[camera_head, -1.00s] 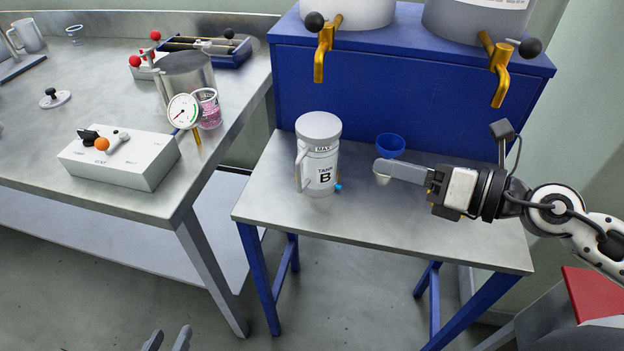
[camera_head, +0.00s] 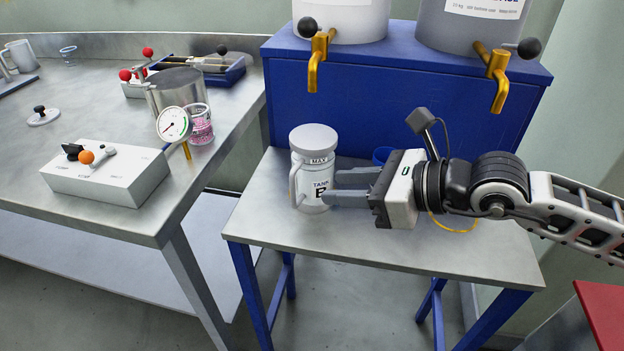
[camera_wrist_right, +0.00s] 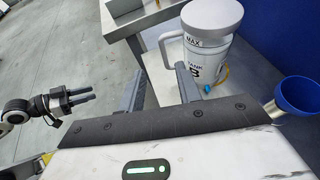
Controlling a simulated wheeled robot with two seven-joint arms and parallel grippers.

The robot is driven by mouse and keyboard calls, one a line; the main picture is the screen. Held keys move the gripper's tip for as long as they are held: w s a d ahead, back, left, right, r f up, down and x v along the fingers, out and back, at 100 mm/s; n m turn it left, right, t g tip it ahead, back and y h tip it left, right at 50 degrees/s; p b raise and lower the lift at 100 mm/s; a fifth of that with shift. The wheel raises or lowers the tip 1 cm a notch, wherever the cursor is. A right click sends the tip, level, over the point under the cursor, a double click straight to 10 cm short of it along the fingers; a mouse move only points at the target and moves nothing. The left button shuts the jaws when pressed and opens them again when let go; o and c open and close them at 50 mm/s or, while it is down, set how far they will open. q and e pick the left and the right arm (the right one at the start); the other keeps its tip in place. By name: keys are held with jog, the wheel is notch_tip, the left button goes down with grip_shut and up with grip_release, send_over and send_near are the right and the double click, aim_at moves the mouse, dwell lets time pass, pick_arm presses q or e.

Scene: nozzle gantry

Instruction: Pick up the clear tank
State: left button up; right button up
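The tank (camera_head: 315,170) is a whitish jug with a grey lid, a handle at its left, and MAX and TANK B marks. It stands upright on the small metal table. It also shows in the right wrist view (camera_wrist_right: 211,58). My right gripper (camera_head: 318,187) is open at the tank's right, its near finger overlapping the lower front of the label in the head view. In the right wrist view my right gripper (camera_wrist_right: 155,66) has the tank beyond its right-hand finger, not between the fingers. Contact cannot be told. My left gripper (camera_wrist_right: 91,93) shows in the wrist view, open and empty.
A blue funnel-like cup (camera_head: 382,155) stands behind my right gripper. A blue stand (camera_head: 400,95) with gold taps (camera_head: 497,80) rises at the table's back. The left bench holds a white control box (camera_head: 106,178) and a gauge (camera_head: 174,124). The front right tabletop is clear.

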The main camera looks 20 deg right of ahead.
aim_at(294, 206)
jog(key=shift+d+p+x, duration=0.25)
jog(key=shift+p+x, duration=0.35)
jog(key=shift+x, duration=4.5)
jog(key=shift+w+f, duration=0.15)
jog(key=shift+f, duration=0.05)
grip_shut()
jog(key=shift+r, duration=0.25)
